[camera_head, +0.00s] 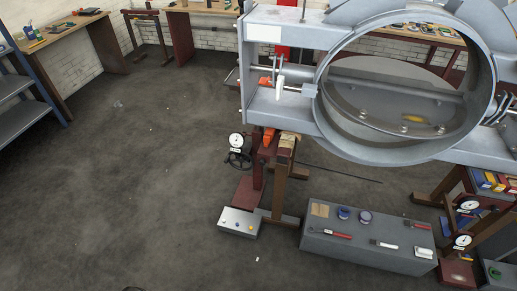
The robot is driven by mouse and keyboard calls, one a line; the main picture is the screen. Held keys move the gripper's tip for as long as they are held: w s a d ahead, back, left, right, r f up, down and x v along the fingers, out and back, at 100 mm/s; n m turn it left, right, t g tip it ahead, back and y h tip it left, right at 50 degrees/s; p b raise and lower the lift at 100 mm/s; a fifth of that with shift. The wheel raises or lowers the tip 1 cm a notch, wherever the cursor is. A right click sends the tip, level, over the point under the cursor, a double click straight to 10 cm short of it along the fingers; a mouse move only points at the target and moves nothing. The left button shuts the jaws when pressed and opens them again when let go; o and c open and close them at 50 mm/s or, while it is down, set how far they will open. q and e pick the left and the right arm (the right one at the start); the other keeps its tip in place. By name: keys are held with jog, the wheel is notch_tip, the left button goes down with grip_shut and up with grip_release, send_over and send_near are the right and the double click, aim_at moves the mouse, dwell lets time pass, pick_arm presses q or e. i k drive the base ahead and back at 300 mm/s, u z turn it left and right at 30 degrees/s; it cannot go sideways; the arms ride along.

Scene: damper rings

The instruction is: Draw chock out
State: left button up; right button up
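A large grey damper ring (488,70) fills the upper right, with a tilted disc (370,90) inside it. I cannot tell for sure which thing is the chock. An orange piece (268,138) sits under the left end of the grey frame, beside a pale wooden block (287,141) on top of a brown stand. A smaller orange piece (265,81) lies on the frame near a white upright handle. A yellowish piece (411,119) lies low on the disc inside the ring. Neither gripper is in view.
A grey chest (350,255) with hand tools and small jars stands below the ring. A white box with buttons (238,222) is left of it. Dial gauges stand on both sides. A blue shelf (18,120) and benches line the edges. The floor (130,180) at left is clear.

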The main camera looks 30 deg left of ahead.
aim_at(268, 137)
jog(key=u, duration=0.5)
jog(key=i, duration=1.15)
jog(key=z, duration=0.5)
